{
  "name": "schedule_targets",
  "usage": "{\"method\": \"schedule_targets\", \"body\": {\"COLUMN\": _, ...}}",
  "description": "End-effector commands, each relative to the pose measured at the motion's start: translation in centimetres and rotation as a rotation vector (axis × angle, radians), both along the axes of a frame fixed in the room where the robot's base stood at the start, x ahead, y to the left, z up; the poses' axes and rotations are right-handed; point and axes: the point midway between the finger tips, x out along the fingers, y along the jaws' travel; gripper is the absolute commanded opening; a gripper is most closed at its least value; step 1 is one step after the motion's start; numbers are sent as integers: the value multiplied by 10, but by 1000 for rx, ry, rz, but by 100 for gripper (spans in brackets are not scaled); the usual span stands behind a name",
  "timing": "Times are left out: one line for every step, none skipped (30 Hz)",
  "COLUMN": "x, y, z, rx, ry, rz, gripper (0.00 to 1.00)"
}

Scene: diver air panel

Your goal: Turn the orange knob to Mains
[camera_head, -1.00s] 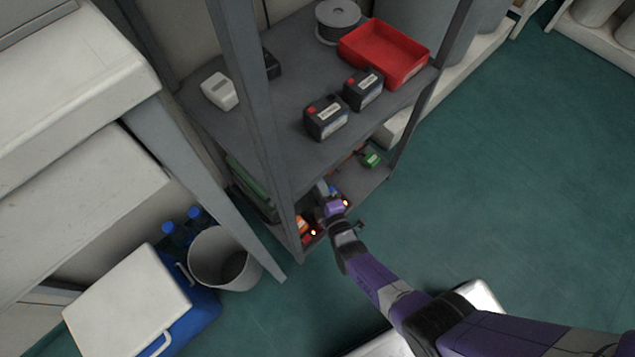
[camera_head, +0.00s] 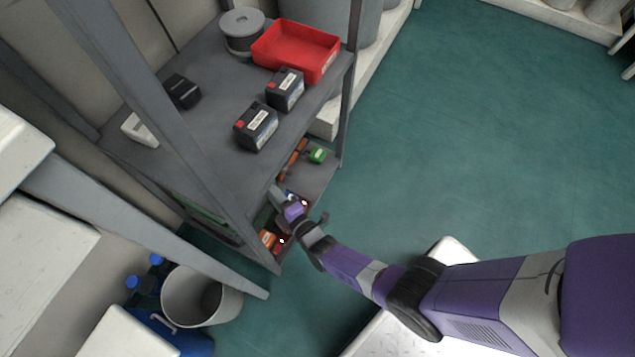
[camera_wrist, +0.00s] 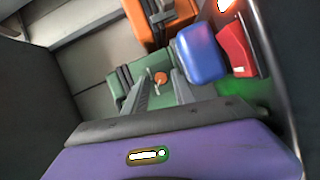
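A small orange knob (camera_wrist: 160,77) shows in the wrist view, on or in front of a dull green block-like surface (camera_wrist: 122,84). My gripper (camera_wrist: 161,90) has two grey fingers spread apart, one on each side of the knob's place in the picture. I cannot tell whether they touch it or how far it lies beyond the tips. No label reading Mains is legible. In the head view my gripper (camera_head: 277,194) reaches into the lower level of the grey shelf (camera_head: 215,110); the knob cannot be made out there.
Close by in the wrist view are a blue object (camera_wrist: 201,54), a red one (camera_wrist: 236,50) and an orange one (camera_wrist: 143,18). The upper shelf holds two batteries (camera_head: 256,126), a red tray (camera_head: 297,47) and a spool (camera_head: 242,32). A bucket (camera_head: 190,300) stands left; green floor (camera_head: 450,150) is open right.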

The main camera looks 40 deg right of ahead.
Motion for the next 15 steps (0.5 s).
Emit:
{"method": "schedule_targets", "body": {"x": -3, "y": 0, "z": -5, "rx": 0, "ry": 11, "rz": 2, "gripper": 44}}
{"method": "schedule_targets", "body": {"x": -3, "y": 0, "z": -5, "rx": 1, "ry": 12, "rz": 2, "gripper": 44}}
{"method": "schedule_targets", "body": {"x": -3, "y": 0, "z": -5, "rx": 3, "ry": 13, "rz": 2, "gripper": 44}}
{"method": "schedule_targets", "body": {"x": -3, "y": 0, "z": -4, "rx": 6, "ry": 13, "rz": 2, "gripper": 44}}
{"method": "schedule_targets", "body": {"x": -3, "y": 0, "z": -4, "rx": 11, "ry": 16, "rz": 2, "gripper": 44}}
{"method": "schedule_targets", "body": {"x": -3, "y": 0, "z": -3, "rx": 24, "ry": 20, "rz": 2, "gripper": 44}}
{"method": "schedule_targets", "body": {"x": -3, "y": 0, "z": -3, "rx": 37, "ry": 25, "rz": 3, "gripper": 44}}
{"method": "schedule_targets", "body": {"x": -3, "y": 0, "z": -2, "rx": 53, "ry": 29, "rz": 2, "gripper": 44}}
{"method": "schedule_targets", "body": {"x": -3, "y": 0, "z": -1, "rx": 79, "ry": 38, "rz": 2, "gripper": 44}}
{"method": "schedule_targets", "body": {"x": -3, "y": 0, "z": -1, "rx": 100, "ry": 45, "rz": 3, "gripper": 44}}
{"method": "schedule_targets", "body": {"x": -3, "y": 0, "z": 0, "rx": 124, "ry": 52, "rz": 3, "gripper": 44}}
{"method": "schedule_targets", "body": {"x": -3, "y": 0, "z": 0, "rx": 158, "ry": 65, "rz": 3, "gripper": 44}}
{"method": "schedule_targets", "body": {"x": -4, "y": 0, "z": 0, "rx": 184, "ry": 73, "rz": 4, "gripper": 44}}
{"method": "schedule_targets", "body": {"x": -3, "y": 0, "z": 0, "rx": 212, "ry": 82, "rz": 4, "gripper": 44}}
{"method": "schedule_targets", "body": {"x": -3, "y": -1, "z": 0, "rx": 247, "ry": 94, "rz": 4, "gripper": 44}}
